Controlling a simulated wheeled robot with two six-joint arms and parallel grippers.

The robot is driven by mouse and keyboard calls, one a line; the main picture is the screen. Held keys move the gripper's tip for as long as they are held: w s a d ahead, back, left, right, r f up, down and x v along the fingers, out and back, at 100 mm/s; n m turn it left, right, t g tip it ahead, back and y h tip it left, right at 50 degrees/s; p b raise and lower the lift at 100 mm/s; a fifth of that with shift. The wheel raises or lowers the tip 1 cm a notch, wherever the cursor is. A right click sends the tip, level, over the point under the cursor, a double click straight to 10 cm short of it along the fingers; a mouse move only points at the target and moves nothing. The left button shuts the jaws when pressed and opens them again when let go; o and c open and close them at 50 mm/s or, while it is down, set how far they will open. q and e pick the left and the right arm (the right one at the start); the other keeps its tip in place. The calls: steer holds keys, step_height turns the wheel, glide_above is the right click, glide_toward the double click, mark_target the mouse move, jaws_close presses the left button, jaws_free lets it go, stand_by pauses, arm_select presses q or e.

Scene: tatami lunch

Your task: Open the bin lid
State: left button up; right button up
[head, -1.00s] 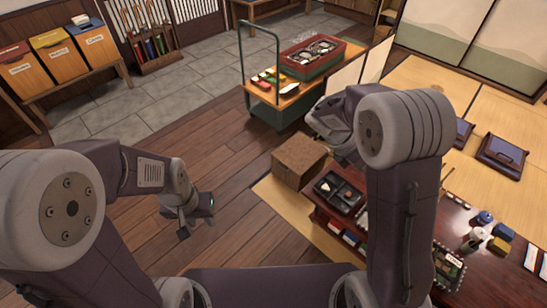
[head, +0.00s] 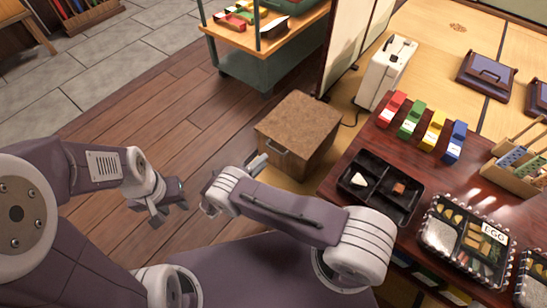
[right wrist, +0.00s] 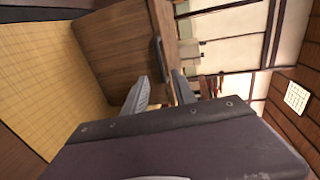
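The bin appears to be the brown box (head: 300,124) on the floor, with a speckled top lying flat and a metal handle (head: 277,146) on its front. In the right wrist view, a brown wooden face (right wrist: 125,48) with a dark handle (right wrist: 157,50) lies beyond the fingers. My right gripper (head: 233,180) is open and empty, in front of the box on its left, apart from the handle. Its two spread fingers (right wrist: 161,90) show in the right wrist view. My left gripper (head: 168,206) is open and empty above the wooden floor, further left.
A low dark table (head: 420,155) stands right of the box, with a black tray (head: 380,205), bento boxes (head: 462,238) and coloured blocks (head: 433,130). A white case (head: 386,72) and a cart (head: 262,60) stand behind. The wooden floor (head: 150,120) at left is clear.

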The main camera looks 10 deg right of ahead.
mark_target(275, 150)
steer(key=b+x, duration=0.3)
steer(key=x, duration=0.6)
steer(key=shift+r+b, duration=0.1)
steer(key=shift+b, duration=0.25)
jaws_close()
stand_by(0.9)
